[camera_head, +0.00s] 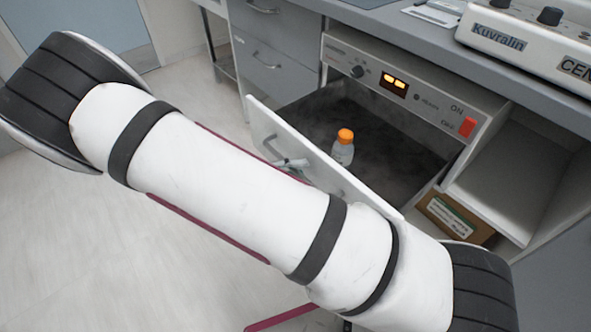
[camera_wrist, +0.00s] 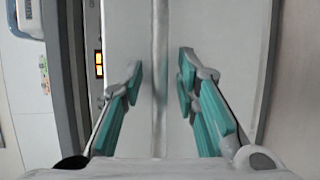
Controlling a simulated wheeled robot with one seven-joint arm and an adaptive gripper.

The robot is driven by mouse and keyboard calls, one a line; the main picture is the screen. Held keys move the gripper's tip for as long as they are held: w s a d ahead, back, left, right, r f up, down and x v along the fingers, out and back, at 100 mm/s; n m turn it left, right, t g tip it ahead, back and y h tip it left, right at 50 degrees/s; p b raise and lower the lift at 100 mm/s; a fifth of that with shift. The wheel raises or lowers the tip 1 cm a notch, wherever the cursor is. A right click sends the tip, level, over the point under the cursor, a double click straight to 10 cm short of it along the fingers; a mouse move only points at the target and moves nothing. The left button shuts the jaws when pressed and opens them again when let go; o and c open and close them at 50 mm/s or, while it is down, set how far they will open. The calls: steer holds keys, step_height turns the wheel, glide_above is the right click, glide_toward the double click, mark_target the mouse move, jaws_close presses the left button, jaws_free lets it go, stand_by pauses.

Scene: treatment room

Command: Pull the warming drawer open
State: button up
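The warming drawer (camera_head: 300,150) is pulled out from its cabinet in the head view, with its white front standing away from the control panel. A bottle (camera_head: 343,150) with an orange cap stands upright inside. The bar handle (camera_head: 269,146) is on the drawer's outer face and partly hidden by my arm. In the wrist view the handle (camera_wrist: 159,100) runs between the two teal fingers of my gripper (camera_wrist: 161,72). The fingers are apart, with a gap on each side of the bar. In the head view only a small part of my gripper (camera_head: 291,163) shows beside the drawer front.
The panel above the drawer has a lit orange display (camera_head: 394,84) and a red switch (camera_head: 467,127). A labelled device (camera_head: 520,40) stands on the counter. The floor (camera_head: 70,240) at left is clear.

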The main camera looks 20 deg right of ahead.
steer(key=a+r, duration=0.2)
steer(key=a, duration=1)
steer(key=shift+w, duration=0.3)
steer(key=shift+d, duration=0.1)
steer(key=s+d+r+g+y, duration=0.1)
steer(key=s+d+r+y, duration=0.3)
steer(key=r, duration=0.2)
steer(key=s+d+r+m+g+y, duration=0.1)
steer(key=s+d+r+g+y, duration=0.2)
steer(key=r, duration=0.4)
steer(key=s+d+r+y, duration=0.4)
steer(key=d+r, duration=0.1)
steer(key=r, duration=0.1)
steer(key=s+d+r+t+y, duration=0.1)
steer(key=s+r+t+y, duration=0.15)
steer(key=s, duration=0.65)
steer(key=s+d+r+t+y, duration=0.1)
steer(key=s+t+y, duration=0.2)
steer(key=s, duration=0.5)
step_height(320, 180, up, 28)
steer(key=t+p, duration=0.3)
steer(key=p, duration=2.3)
steer(key=shift+d+f+n, duration=0.2)
steer(key=shift+d+n, duration=0.1)
